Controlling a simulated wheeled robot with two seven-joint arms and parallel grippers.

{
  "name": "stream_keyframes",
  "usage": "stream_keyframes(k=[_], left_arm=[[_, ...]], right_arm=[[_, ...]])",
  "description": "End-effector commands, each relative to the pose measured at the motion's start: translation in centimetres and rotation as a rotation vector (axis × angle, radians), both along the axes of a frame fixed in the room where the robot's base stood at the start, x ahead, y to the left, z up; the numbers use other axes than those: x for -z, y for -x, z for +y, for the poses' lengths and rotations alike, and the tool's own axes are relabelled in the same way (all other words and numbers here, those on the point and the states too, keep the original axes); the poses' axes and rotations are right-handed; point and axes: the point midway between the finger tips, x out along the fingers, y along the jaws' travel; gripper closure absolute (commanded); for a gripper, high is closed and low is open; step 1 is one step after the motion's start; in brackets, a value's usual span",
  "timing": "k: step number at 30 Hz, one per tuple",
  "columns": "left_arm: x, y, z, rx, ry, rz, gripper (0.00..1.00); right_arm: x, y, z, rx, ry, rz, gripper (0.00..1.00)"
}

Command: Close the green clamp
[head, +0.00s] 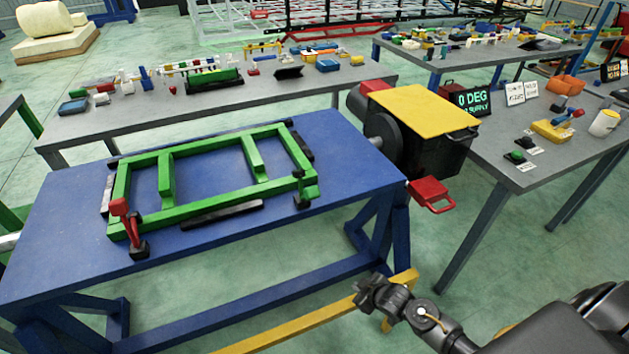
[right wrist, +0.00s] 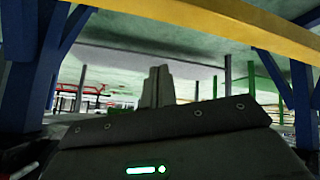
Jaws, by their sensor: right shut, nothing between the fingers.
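A green clamp (head: 306,188) stands at the front right corner of the green chassis frame (head: 205,212) on the blue table (head: 60,250). It is small and blends with the frame, so I cannot tell whether it is open. A red-handled clamp (head: 121,210) on a dark base stands upright at the frame's front left corner. My right gripper (head: 368,290) is in front of the table, low and to the right, well apart from the green clamp. Its fingers also show in the right wrist view (right wrist: 157,87), together and empty. My left gripper is out of view.
A black machine with a yellow top (head: 415,108) stands at the table's right end, with a red handled part (head: 431,192) below it. A yellow bar (head: 290,330) runs low along the table's front. Grey benches (head: 480,165) with small parts stand behind and right.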

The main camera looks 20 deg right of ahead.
Motion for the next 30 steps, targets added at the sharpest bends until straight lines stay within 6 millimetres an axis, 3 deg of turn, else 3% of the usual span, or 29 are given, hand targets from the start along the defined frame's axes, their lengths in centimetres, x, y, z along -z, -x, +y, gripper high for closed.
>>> stream_keyframes(k=[1, 5, 13, 21, 25, 30], left_arm=[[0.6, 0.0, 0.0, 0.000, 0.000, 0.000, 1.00], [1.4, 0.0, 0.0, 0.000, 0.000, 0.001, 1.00], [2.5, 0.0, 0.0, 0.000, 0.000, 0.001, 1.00], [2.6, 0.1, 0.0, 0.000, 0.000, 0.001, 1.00], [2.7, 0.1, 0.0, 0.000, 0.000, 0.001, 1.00], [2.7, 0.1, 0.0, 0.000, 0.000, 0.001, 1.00]], right_arm=[[-3.4, -2.0, 0.4, -0.042, 0.013, -0.068, 1.00], [-12.1, -4.6, 2.3, -0.142, 0.048, -0.210, 1.00], [-28.1, -4.9, 6.3, -0.387, 0.157, -0.507, 1.00], [-38.3, -6.6, 6.6, -0.784, 0.292, -0.749, 1.00], [-41.6, -5.9, 5.6, -0.963, 0.354, -0.780, 1.00], [-44.0, -4.7, 4.1, -1.096, 0.398, -0.769, 1.00]])
